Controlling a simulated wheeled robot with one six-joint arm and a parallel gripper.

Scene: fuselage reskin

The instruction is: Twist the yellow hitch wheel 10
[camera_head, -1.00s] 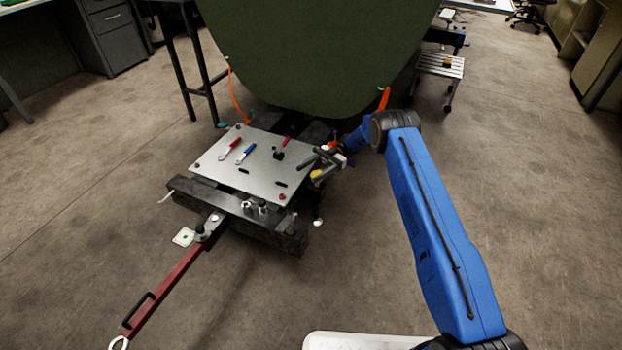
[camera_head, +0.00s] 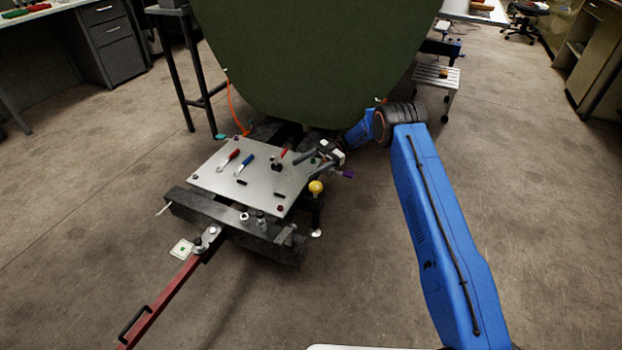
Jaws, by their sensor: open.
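A round yellow knob (camera_head: 316,187), which I take for the yellow hitch wheel, stands on a dark post at the right edge of the metal-topped cart (camera_head: 217,184). Its top shows clear. My gripper (camera_head: 307,164) is open, just above and behind the knob in the picture, with its dark fingers pointing left over the plate's right edge. The gripper appears apart from the knob and empty. Its exact height over the plate is hard to tell.
A red tow bar (camera_head: 165,300) extends front left. The large green fuselage panel (camera_head: 305,65) hangs behind. Floor right of my arm is clear.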

